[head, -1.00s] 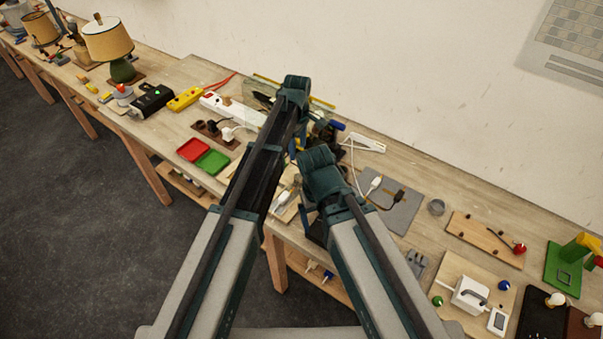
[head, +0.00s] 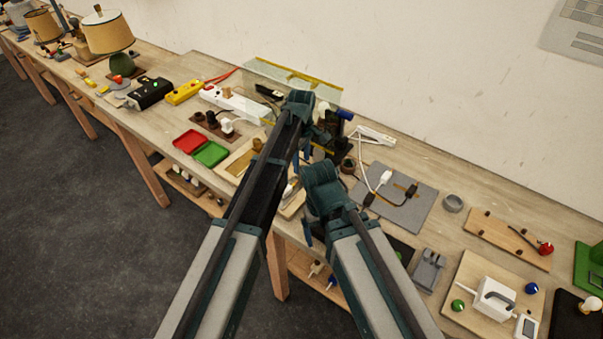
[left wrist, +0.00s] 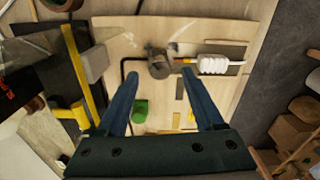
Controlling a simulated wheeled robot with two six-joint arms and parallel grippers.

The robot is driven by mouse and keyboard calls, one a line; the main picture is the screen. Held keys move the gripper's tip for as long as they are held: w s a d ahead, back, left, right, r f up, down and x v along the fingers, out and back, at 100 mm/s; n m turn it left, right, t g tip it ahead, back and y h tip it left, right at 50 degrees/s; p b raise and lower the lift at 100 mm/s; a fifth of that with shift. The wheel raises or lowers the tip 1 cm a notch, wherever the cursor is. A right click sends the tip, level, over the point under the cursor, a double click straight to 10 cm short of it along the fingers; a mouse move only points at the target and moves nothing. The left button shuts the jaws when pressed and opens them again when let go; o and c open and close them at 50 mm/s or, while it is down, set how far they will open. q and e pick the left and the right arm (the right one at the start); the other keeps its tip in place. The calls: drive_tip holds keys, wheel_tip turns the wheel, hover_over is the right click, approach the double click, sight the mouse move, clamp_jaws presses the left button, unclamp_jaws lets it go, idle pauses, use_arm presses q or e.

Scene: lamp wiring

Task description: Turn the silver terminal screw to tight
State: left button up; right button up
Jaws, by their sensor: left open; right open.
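In the left wrist view, a grey, short cylindrical piece (left wrist: 160,66) stands on a pale wooden board (left wrist: 222,112). I cannot tell for sure whether it is the silver terminal screw, or how tight it is. My left gripper (left wrist: 159,74) is open, and its two blue fingers point toward this piece, which shows between the fingertips. Contact cannot be made out. In the head view my left gripper (head: 301,152) is over the bench, and my arm hides much of what lies below. My right gripper (head: 307,228) is open and lower, near the bench's front edge.
A green cylinder (left wrist: 140,110) and a white ribbed piece (left wrist: 214,65) are on the board. A clear panel with yellow edges (head: 262,78) stands behind my left arm. A grey mat (head: 408,216) with cables lies to the right. Red (head: 189,142) and green (head: 210,154) trays lie left.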

use_arm(q)
wheel_tip(320, 180, down, 2)
drive_tip(key=shift+f+b, duration=0.2)
drive_tip(key=shift+b, duration=0.5)
clamp_jaws()
